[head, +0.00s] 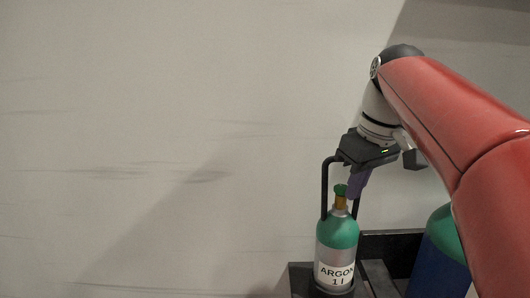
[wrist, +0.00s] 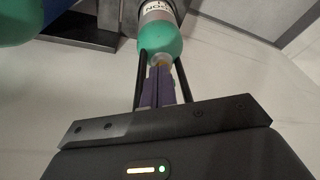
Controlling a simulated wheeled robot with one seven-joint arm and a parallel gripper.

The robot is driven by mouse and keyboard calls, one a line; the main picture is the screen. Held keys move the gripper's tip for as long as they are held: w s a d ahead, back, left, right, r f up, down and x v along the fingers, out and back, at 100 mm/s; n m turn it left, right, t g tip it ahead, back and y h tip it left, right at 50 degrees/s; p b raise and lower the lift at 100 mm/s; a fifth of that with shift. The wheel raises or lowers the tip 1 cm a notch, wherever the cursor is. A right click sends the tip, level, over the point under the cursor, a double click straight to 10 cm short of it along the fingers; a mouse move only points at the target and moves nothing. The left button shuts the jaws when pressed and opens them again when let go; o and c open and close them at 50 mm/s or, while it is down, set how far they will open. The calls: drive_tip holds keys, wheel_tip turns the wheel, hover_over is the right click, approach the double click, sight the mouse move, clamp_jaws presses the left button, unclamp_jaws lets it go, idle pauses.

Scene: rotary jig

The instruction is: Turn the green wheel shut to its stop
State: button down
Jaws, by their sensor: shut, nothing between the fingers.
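The green wheel (head: 341,190) is a small knob on the brass valve of an upright gas bottle (head: 337,234) with a green shoulder and an ARGON label. My gripper (head: 353,196) is beside the wheel, on its right in the head view, with its purple fingers pointing down. In the wrist view the purple fingers (wrist: 160,82) are together and empty, in line with the valve and the green shoulder (wrist: 160,40). I cannot tell whether they touch the wheel. The wheel is not clearly visible in the wrist view.
Black bars (head: 324,190) run on both sides of the valve, close to my fingers. The bottle stands in a dark rack (head: 300,276). A larger blue and green bottle (head: 437,255) stands to the right, partly behind my red arm. The left side shows only a bare pale surface.

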drive_tip(key=shift+s, duration=0.1)
idle(0.4)
drive_tip(key=shift+s+d, duration=0.2)
drive_tip(key=shift+s, duration=0.05)
drive_tip(key=v, duration=0.2)
drive_tip(key=p+v, duration=0.1)
drive_tip(key=v, duration=0.1)
drive_tip(key=w+v, duration=0.1)
drive_tip(key=shift+a+r, duration=0.3)
drive_tip(key=shift+r, duration=0.25)
